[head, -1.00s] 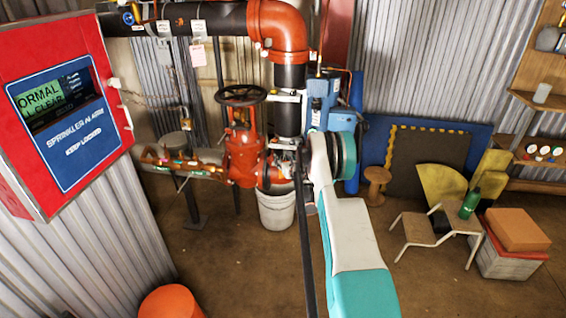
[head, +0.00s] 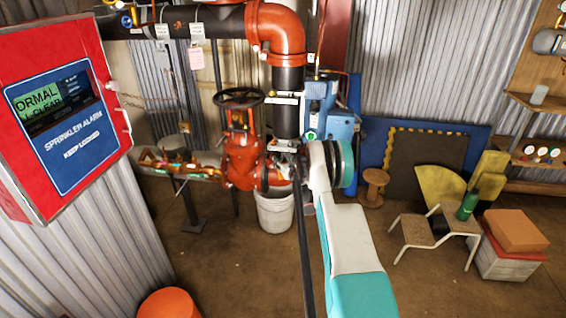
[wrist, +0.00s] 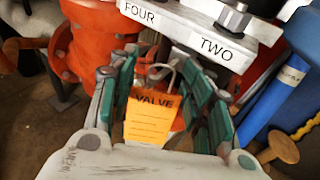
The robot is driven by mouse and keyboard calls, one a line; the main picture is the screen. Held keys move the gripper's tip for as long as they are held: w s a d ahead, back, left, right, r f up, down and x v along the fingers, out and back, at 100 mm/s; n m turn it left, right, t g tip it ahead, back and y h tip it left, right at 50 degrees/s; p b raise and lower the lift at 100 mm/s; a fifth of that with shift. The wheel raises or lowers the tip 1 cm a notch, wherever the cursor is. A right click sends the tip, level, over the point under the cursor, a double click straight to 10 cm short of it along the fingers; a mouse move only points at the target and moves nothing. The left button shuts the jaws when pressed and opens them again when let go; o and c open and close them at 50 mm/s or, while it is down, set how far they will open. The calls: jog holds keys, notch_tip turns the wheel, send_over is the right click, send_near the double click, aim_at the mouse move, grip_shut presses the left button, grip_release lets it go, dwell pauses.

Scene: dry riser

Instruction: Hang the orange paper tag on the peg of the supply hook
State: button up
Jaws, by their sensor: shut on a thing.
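The orange paper tag (wrist: 149,121), printed VALVE, hangs between the fingers of my gripper (wrist: 170,72) in the wrist view. My gripper is shut on it, with a green-padded finger on each side. A thin pale wire loop shows at the tag's top. I cannot make out which part is the supply hook's peg. In the head view my arm hides most of the gripper, and the tag cannot be made out.
A red valve (head: 242,150) and black pipe (head: 287,115) stand close to my arm, with a blue box (head: 340,127) on the right. A white bucket (head: 275,212) stands below. The red alarm panel (head: 62,115) is at the left.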

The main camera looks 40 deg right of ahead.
jog(key=o, duration=0.8)
jog(key=shift+w+f, duration=0.1)
